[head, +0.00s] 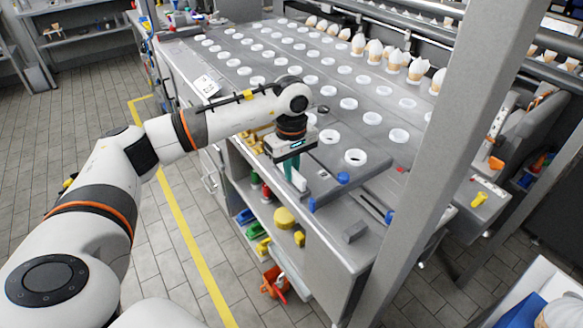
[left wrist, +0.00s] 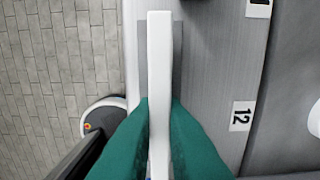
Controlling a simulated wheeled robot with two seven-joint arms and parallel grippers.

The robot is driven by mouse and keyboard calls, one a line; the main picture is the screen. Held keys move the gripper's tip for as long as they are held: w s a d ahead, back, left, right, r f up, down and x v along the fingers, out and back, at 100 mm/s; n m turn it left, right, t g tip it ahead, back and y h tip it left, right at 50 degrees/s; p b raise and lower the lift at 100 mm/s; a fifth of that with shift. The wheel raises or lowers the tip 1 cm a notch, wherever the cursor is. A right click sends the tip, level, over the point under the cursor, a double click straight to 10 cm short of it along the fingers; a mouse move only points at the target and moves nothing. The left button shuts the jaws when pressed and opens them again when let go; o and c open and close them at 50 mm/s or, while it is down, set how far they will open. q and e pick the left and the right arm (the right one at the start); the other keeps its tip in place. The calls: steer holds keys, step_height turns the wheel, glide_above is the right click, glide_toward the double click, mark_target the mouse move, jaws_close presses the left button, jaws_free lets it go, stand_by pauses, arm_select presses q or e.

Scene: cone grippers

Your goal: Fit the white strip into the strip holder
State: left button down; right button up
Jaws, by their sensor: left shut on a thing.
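My left gripper (head: 293,172), with green fingers, is over the near edge of the grey machine table. In the left wrist view its two green fingers (left wrist: 158,112) are shut on the long white strip (left wrist: 159,50). The strip points away between the fingers, above the metal surface near the table's edge. In the head view only a small white part of the strip (head: 299,181) shows beside the fingers. I cannot tell for sure which part is the strip holder. My right gripper is not in view.
The table (head: 322,201) carries rows of white rings (head: 355,157). A blue knob (head: 343,178) and a grey block (head: 355,231) are right of the gripper. A grey post (head: 440,120) stands at the right.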

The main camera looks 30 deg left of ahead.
arm_select(q)
steer(key=shift+f, duration=0.25)
steer(key=c, duration=1.4)
jaws_free()
step_height(320, 180, up, 12)
steer(key=b, duration=0.1)
